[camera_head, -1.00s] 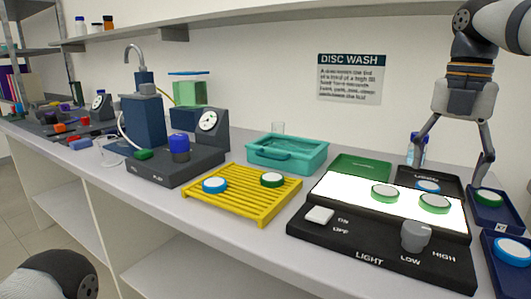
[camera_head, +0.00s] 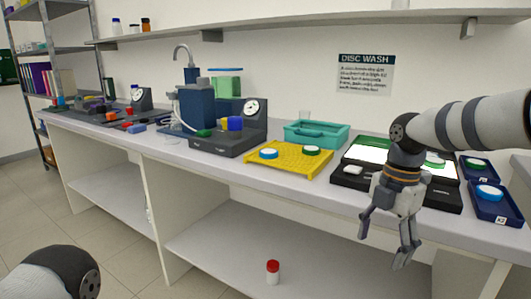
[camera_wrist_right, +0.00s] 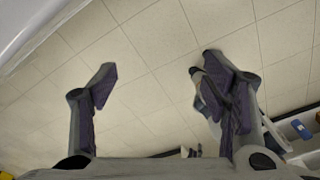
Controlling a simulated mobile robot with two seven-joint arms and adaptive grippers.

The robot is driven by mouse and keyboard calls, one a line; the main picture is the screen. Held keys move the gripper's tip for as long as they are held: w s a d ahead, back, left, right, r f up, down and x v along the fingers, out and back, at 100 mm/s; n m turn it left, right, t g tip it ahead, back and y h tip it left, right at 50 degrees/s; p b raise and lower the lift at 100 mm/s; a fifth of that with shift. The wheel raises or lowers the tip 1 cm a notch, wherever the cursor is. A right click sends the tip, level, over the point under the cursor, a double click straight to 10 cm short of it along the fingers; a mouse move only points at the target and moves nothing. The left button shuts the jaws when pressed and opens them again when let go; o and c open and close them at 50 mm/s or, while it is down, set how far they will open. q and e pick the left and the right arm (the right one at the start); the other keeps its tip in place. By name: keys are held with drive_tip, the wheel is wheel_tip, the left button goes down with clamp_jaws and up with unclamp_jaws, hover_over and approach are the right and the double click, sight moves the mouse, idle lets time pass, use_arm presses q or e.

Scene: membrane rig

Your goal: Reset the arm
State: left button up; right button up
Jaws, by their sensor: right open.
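My right gripper (camera_head: 383,248) is open and empty in the head view. It points down in front of the bench's front edge, before the light box. In the right wrist view its two fingers (camera_wrist_right: 165,95) stand apart with only floor tiles between them. My right arm comes in from the right and hides part of the light box (camera_head: 352,181). A dark rounded part of my left arm shows at the bottom left of the head view; its gripper is out of frame.
The bench (camera_head: 240,184) holds a yellow rack (camera_head: 288,164) with two discs, a teal tub (camera_head: 317,136), a gauge unit (camera_head: 232,143) and blue trays (camera_head: 495,205) at the right. A red-capped bottle (camera_head: 273,272) stands below. Floor (camera_head: 60,225) is clear at left.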

drive_tip(key=s+a+f+m+g+y, duration=0.1)
drive_tip(key=s+a+f+m, duration=0.25)
drive_tip(key=s+f, duration=0.4)
drive_tip(key=s+a+f+m+y, duration=0.1)
drive_tip(key=s+a+f+m, duration=0.25)
drive_tip(key=f, duration=0.65)
drive_tip(key=s+a+f+m, duration=0.1)
drive_tip(key=s+f+m, duration=0.4)
drive_tip(key=s+f, duration=0.5)
use_arm(q)
drive_tip(key=shift+w+a+r+t+p, duration=0.1)
drive_tip(key=shift+w+r+t+p, duration=0.05)
drive_tip(key=shift+w+r+p, duration=0.2)
drive_tip(key=shift+w+r+t+p, duration=0.1)
drive_tip(key=shift+r+t+p, duration=0.1)
drive_tip(key=shift+r, duration=0.2)
use_arm(e)
drive_tip(key=s+d+m+h, duration=0.1)
drive_tip(key=s+m, duration=0.3)
drive_tip(key=s, duration=0.4)
drive_tip(key=s+d+m, duration=0.3)
drive_tip(key=s+m, duration=0.1)
drive_tip(key=s, duration=0.4)
drive_tip(key=s+d+r+m+g+h, duration=0.1)
drive_tip(key=s+d+m, duration=0.2)
drive_tip(key=s, duration=0.5)
drive_tip(key=shift+s+m+h, duration=0.3)
drive_tip(key=shift+s+m, duration=0.05)
drive_tip(key=shift+m, duration=0.25)
